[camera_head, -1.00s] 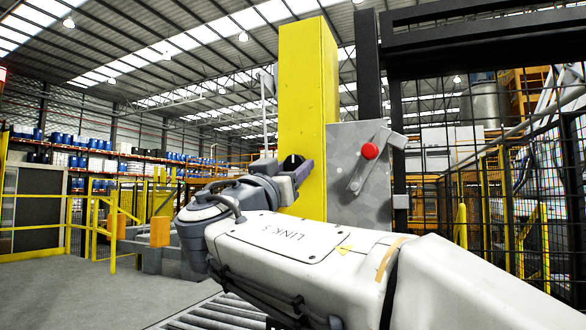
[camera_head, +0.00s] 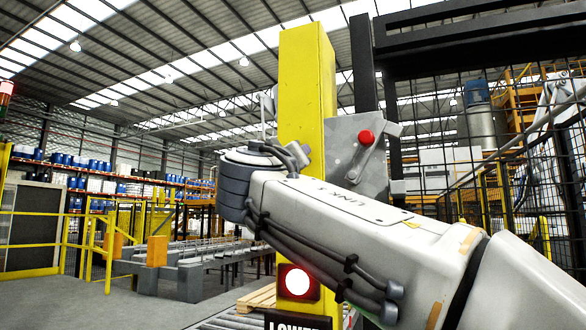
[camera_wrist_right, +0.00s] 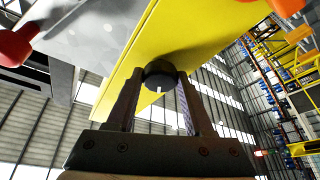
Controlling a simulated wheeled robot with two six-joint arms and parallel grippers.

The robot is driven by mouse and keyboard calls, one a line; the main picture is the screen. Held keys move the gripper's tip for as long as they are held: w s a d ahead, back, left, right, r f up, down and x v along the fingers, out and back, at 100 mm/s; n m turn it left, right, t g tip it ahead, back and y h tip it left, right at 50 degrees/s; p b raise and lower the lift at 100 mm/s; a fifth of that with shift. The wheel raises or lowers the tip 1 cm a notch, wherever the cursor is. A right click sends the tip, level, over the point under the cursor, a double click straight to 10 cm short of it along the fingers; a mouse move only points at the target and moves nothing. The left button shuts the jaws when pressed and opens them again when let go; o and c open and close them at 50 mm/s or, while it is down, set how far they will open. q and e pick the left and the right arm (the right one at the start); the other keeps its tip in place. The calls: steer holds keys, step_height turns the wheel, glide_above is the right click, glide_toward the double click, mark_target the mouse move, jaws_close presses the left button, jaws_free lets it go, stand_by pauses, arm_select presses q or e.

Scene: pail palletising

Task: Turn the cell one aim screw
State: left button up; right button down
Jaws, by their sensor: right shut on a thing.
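A black round screw head (camera_wrist_right: 160,72) sticks out of the yellow post (camera_wrist_right: 205,30) in the right wrist view. The two fingers of my right gripper (camera_wrist_right: 160,92) are shut on it, one on each side. In the head view the yellow post (camera_head: 305,85) stands upright at centre. My right arm and wrist cover the screw head and the right gripper there. The screw's turn angle cannot be read. My left gripper is in neither view.
A grey box with a lever and red knob (camera_head: 366,137) is beside the post on the right. A lit red-and-white lamp (camera_head: 298,282) sits low on the post. A dark mesh fence (camera_head: 450,190) closes the right side. Open floor (camera_head: 60,310) lies at lower left.

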steer(key=shift+n+y, duration=0.4)
steer(key=shift+n, duration=0.3)
steer(key=shift+c, duration=1.5)
jaws_free()
steer(key=b+v, duration=0.7)
steer(key=v, duration=0.3)
steer(key=shift+s, duration=0.3)
